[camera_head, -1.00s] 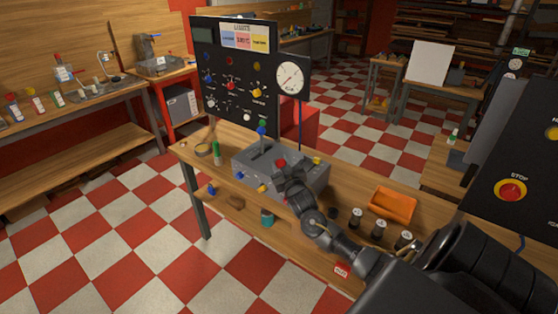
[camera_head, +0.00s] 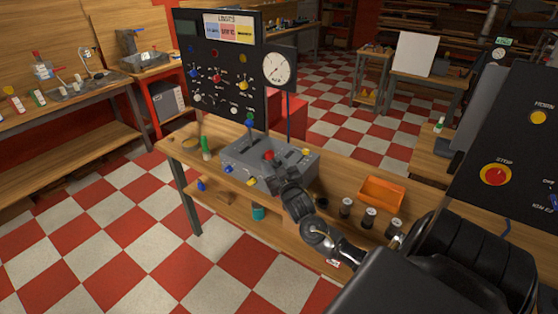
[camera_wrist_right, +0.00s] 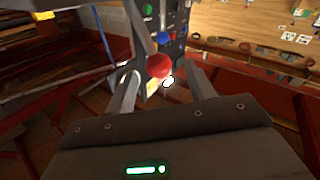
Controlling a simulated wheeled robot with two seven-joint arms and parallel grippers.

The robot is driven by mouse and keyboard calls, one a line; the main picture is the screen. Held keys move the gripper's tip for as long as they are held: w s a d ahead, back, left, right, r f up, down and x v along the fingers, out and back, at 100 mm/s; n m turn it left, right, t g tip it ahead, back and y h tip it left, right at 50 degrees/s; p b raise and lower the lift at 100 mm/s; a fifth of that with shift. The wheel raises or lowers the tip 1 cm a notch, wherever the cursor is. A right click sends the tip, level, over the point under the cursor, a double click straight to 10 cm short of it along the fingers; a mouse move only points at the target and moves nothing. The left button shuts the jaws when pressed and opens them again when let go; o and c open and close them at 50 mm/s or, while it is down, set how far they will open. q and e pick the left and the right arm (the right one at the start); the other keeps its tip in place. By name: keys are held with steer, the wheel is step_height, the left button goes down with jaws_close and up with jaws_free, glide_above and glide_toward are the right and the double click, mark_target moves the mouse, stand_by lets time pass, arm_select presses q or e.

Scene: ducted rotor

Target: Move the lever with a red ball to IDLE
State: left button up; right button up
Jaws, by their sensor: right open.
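The lever's red ball (camera_head: 268,155) stands on top of the grey lever box (camera_head: 240,163) on the wooden bench. My right gripper (camera_head: 276,170) is at the near side of the box, close to the red ball, and partly hides the box. In the right wrist view the red ball (camera_wrist_right: 159,66) shows between the two spread fingers of the right gripper (camera_wrist_right: 163,78), with space on both sides. I cannot read an IDLE mark in either view. My left gripper is not in view.
A blue-knobbed lever (camera_head: 249,123) and yellow knobs (camera_head: 306,152) are on the same box. A black panel (camera_head: 222,70) with a dial (camera_head: 277,68) stands behind. An orange tray (camera_head: 383,193) and several small dark cylinders (camera_head: 369,217) lie to the right.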

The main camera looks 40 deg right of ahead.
steer(key=b+v, duration=0.1)
steer(key=v, duration=0.5)
stand_by(0.4)
